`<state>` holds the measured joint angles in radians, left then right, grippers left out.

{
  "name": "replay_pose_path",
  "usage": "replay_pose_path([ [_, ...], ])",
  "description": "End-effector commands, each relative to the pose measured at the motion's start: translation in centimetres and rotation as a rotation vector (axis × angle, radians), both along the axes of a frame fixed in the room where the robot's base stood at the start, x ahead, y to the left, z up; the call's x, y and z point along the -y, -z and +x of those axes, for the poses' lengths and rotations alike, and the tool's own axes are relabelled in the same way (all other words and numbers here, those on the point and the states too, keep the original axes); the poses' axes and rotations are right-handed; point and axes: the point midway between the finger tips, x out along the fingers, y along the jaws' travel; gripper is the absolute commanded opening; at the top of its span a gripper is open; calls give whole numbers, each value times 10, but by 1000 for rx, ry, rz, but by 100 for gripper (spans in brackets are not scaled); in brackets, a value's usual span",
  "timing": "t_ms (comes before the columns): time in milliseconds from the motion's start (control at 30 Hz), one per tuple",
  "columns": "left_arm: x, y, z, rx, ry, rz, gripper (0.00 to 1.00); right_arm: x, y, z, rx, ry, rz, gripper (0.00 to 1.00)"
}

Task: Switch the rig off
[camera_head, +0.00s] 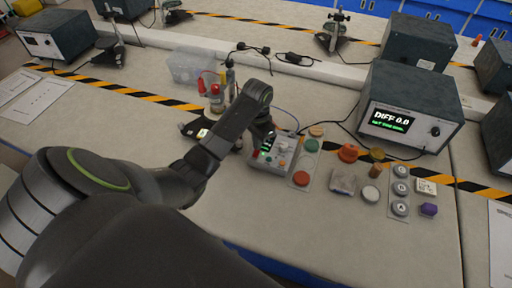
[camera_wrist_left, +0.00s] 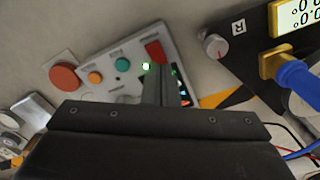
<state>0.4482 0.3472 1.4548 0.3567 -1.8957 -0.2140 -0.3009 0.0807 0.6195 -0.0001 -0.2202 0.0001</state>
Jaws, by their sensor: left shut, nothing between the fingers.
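The grey control box (camera_head: 284,158) sits mid-bench in the head view, with small coloured buttons and green lights on its top. In the left wrist view its panel (camera_wrist_left: 107,60) carries a red switch (camera_wrist_left: 154,50), a lit green lamp (camera_wrist_left: 146,66), a teal button (camera_wrist_left: 122,64) and an orange button (camera_wrist_left: 95,78). My left gripper (camera_head: 266,143) is shut and empty over this box. Its fingers (camera_wrist_left: 167,85) hide part of the panel beside the green lamp; I cannot tell whether they touch it. My right gripper is not in view.
A dark instrument (camera_head: 415,105) reading "DIFF 0.0" stands behind right. A large red button (camera_head: 301,178) lies right of the box, with several round pieces further right. A red-capped bottle (camera_head: 216,98) and clear bin (camera_head: 187,66) stand behind.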

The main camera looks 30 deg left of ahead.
Motion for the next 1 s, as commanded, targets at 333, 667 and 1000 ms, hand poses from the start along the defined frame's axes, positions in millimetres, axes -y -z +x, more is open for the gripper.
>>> replay_pose_path([
  [333,0,1,0,0,0,0,0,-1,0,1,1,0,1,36],
  [667,0,5,0,-1,0,0,0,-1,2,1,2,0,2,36],
  [1000,0,11,0,0,0,0,0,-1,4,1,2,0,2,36],
])
